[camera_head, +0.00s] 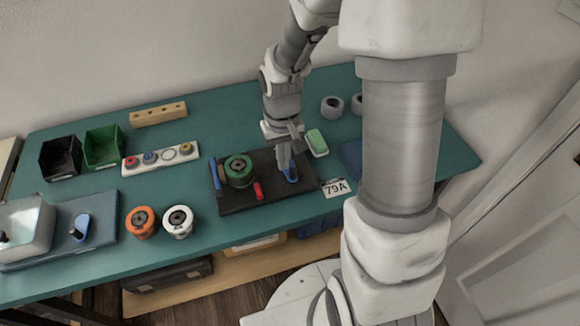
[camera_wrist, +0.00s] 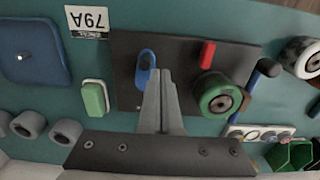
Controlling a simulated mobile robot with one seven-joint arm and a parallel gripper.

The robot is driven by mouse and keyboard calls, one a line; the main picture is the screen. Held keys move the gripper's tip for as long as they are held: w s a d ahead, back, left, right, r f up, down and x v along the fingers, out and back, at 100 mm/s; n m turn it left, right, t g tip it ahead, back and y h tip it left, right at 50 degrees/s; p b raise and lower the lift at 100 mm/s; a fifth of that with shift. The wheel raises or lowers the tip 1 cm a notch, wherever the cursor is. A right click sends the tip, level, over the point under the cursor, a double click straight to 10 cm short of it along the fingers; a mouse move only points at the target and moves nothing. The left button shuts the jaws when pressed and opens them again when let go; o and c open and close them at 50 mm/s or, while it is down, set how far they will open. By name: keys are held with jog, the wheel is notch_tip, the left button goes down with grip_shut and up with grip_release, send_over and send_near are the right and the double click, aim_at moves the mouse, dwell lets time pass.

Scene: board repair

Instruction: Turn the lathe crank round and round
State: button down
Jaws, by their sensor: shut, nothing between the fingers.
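The black board (camera_head: 240,202) carries a green spool-like wheel (camera_head: 238,170), a red handle (camera_head: 258,191) and a blue upright handle (camera_head: 214,172) at its left. A blue, elongated crank-like piece (camera_head: 291,175) sits at its right end. The wrist view shows this blue piece (camera_wrist: 145,62), the red handle (camera_wrist: 207,54) and the green wheel (camera_wrist: 219,97). My gripper (camera_head: 285,170) points down over the right part of the board, fingers shut and empty. In the wrist view its fingertips (camera_wrist: 161,74) are right beside the blue piece; whether they touch is unclear.
A green-and-white block (camera_head: 317,142) and grey rings (camera_head: 332,107) are close right of my gripper. The 79A label (camera_head: 336,188) lies at the board's front right. Orange (camera_head: 142,222) and white (camera_head: 178,222) spools stand left. Bins (camera_head: 103,148) and a knob strip (camera_head: 160,158) are behind.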

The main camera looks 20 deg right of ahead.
aim_at(284, 182)
jog(key=shift+f, duration=0.2)
jog(key=shift+f+b, duration=1.6)
jog(key=shift+f, duration=0.25)
jog(key=shift+s+f, duration=0.15)
jog(key=shift+f, duration=0.15)
